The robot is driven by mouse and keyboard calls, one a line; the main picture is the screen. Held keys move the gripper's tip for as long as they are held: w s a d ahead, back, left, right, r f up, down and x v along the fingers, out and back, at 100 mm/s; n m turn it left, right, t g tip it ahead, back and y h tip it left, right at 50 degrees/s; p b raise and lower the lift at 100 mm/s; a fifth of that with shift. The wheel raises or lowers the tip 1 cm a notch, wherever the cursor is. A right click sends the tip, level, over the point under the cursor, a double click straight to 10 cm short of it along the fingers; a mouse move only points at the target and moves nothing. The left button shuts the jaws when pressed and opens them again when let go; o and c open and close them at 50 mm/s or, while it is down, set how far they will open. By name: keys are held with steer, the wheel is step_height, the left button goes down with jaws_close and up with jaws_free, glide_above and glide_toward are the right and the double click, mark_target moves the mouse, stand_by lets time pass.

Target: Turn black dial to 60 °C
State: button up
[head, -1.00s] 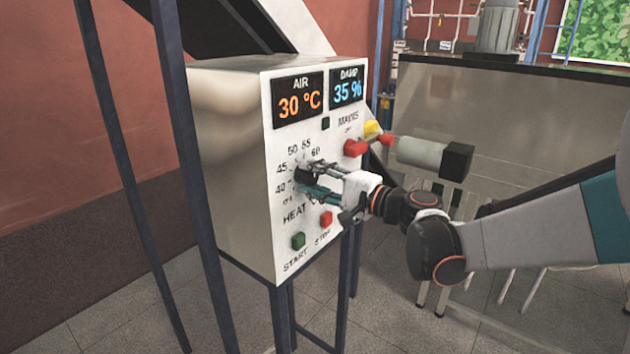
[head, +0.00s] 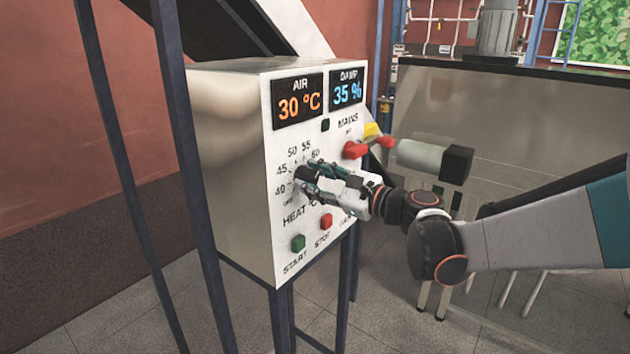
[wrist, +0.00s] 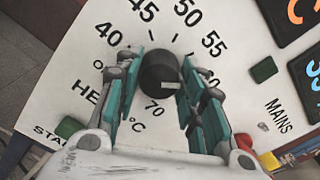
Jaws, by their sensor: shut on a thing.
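The black dial (wrist: 158,70) sits on the white panel above the word HEAT, with numbers around it. It also shows in the head view (head: 306,174), partly behind my fingers. My gripper (wrist: 164,66) has its teal finger pads on both sides of the dial and is shut on it; it shows in the head view too (head: 316,177). The dial's white mark points right, towards the side with 60, in the wrist view. My right finger partly covers the 60 and hides the scale between 60 and 70, so I cannot tell the exact reading.
The AIR display (head: 299,101) reads 30 °C and the DAMP display (head: 347,88) 35 %. A green START button (head: 298,242) and a red STOP button (head: 326,221) sit below the dial.

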steer(key=shift+f+m, duration=0.1)
steer(key=shift+m, duration=1)
steer(key=o, duration=1)
steer(key=shift+o, duration=0.2)
steer(key=v, duration=1.2)
